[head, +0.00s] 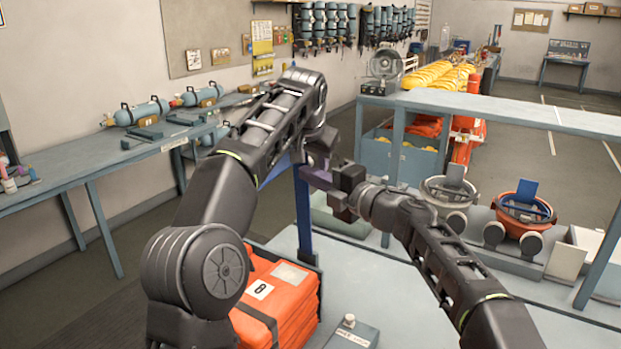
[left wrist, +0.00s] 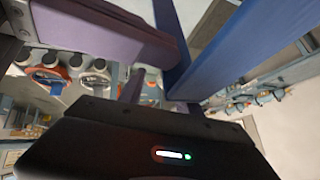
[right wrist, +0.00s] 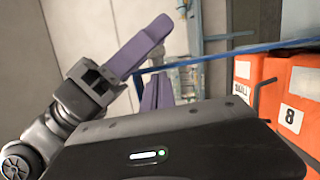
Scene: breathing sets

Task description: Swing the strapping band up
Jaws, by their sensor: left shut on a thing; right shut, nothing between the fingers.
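The strapping band is a blue bar (head: 303,210) standing beside the orange packs, with a slanted blue length (head: 274,171) showing behind my left arm. My left gripper (head: 316,174) has purple fingers and is shut at the band's upper end. In the left wrist view the blue band (left wrist: 245,45) runs close beside the purple fingers; the exact grip is hidden. In the right wrist view a thin blue length (right wrist: 240,52) reaches from near the left gripper's purple finger (right wrist: 140,48) over the packs. My right gripper (right wrist: 160,92) is shut and empty, close to the left gripper.
Orange packs (head: 290,293) numbered 8 are stacked below the band. A blue-grey rack (head: 500,108) with round-framed units (head: 522,212) stands at right. A bench with blue cylinders (head: 142,112) is at left.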

